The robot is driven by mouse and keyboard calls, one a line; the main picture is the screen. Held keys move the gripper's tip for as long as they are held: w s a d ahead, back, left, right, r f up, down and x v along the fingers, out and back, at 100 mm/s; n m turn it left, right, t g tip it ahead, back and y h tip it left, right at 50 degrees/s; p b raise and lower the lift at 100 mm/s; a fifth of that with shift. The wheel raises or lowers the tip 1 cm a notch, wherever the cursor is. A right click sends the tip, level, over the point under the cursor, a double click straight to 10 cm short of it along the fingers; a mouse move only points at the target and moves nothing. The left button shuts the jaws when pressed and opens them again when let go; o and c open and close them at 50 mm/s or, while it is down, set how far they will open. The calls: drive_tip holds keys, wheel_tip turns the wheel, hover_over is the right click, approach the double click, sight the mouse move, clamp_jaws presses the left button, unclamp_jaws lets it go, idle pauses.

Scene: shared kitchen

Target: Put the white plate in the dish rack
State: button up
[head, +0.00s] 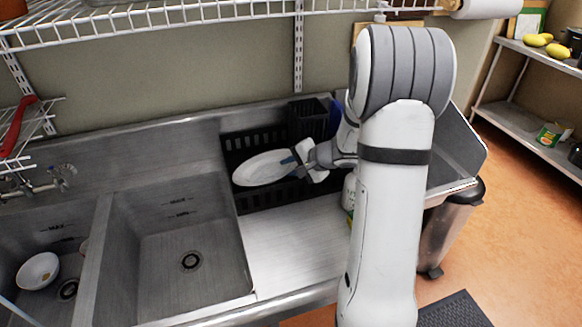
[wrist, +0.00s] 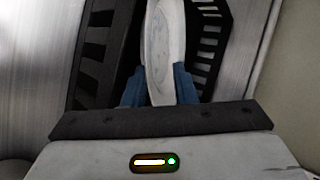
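The white plate (head: 262,168) is over the black dish rack (head: 240,146) on the steel counter, tilted in the head view. It also shows in the wrist view (wrist: 165,45), edge toward the camera, between the two blue fingers of my gripper (wrist: 159,88). My gripper (head: 293,160) is shut on the plate's right edge in the head view. The rack's slotted black walls (wrist: 209,45) show on both sides of the plate in the wrist view. Whether the plate's lower edge touches the rack floor I cannot tell.
A steel sink basin (head: 180,240) lies left of the rack. A bowl (head: 38,270) sits in the far-left basin. A wire shelf (head: 170,18) hangs above. The drainboard (head: 290,245) in front of the rack is mostly clear. A bin (head: 450,225) stands right of the counter.

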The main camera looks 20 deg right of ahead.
drive_tip(key=b+v, duration=0.2)
drive_tip(key=v, duration=0.9)
drive_tip(key=s+a+r+n+g, duration=0.2)
drive_tip(key=s+a+n+g, duration=0.25)
drive_tip(key=s+a, duration=0.6)
drive_tip(key=s+a+r+n+h, duration=0.1)
drive_tip(key=s+n+h, duration=0.5)
drive_tip(key=s, duration=0.5)
drive_tip(key=shift+s+a+n+g, duration=0.2)
drive_tip(key=shift+s+n+g, duration=0.15)
drive_tip(key=shift+s+n, duration=0.1)
drive_tip(key=shift+w+r, duration=0.1)
